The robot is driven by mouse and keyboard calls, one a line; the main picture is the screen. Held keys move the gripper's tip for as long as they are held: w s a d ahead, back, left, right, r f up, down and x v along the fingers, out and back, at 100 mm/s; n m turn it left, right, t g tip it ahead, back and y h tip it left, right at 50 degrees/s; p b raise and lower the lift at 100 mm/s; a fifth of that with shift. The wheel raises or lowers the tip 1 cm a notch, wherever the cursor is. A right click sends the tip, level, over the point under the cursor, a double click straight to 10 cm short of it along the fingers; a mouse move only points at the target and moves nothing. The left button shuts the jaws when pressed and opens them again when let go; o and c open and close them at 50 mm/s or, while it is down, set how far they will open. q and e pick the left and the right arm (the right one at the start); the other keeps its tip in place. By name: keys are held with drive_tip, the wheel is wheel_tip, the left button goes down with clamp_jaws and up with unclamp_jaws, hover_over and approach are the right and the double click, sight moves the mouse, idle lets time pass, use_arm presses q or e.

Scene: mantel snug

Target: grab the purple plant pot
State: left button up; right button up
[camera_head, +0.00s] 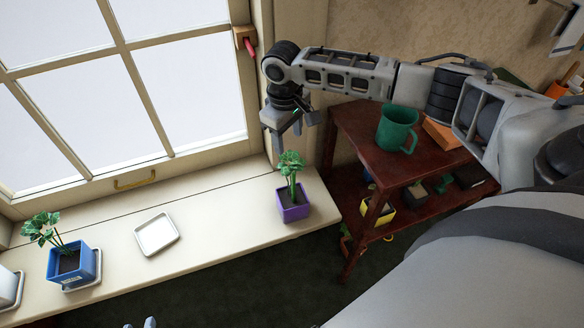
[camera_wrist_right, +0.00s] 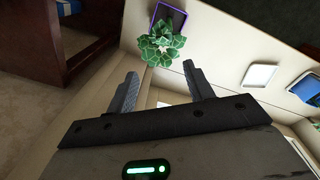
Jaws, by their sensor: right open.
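The purple plant pot (camera_head: 294,212) stands upright on the pale window sill near its right end, with a leafy green plant (camera_head: 291,165) in it. In the right wrist view the purple pot (camera_wrist_right: 178,14) is at the top edge, partly cut off and partly behind its leaves. My right gripper (camera_head: 287,134) is open and empty, just above the plant and beside the window frame. Its two fingers (camera_wrist_right: 160,76) are spread apart just below the leaves in the wrist view, not around the pot. Small grey tips at the bottom edge of the head view may be my left gripper (camera_head: 140,323).
A blue pot (camera_head: 69,262) with a plant stands on the sill at left, and an empty white saucer (camera_head: 156,235) lies between the pots. Right of the sill, a dark red shelf (camera_head: 356,127) holds a green mug (camera_head: 397,129). A red-handled window latch (camera_head: 247,44) is above.

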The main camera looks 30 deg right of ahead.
sight(290, 161)
wheel_tip(290, 161, down, 3)
drive_tip(key=shift+d+f, duration=0.1)
drive_tip(key=shift+f, duration=0.1)
drive_tip(key=shift+s+f, duration=0.15)
drive_tip(key=shift+f, duration=1.2)
drive_tip(key=shift+s+f, duration=0.15)
drive_tip(key=shift+f, duration=1.2)
drive_tip(key=shift+r, duration=0.1)
clamp_jaws()
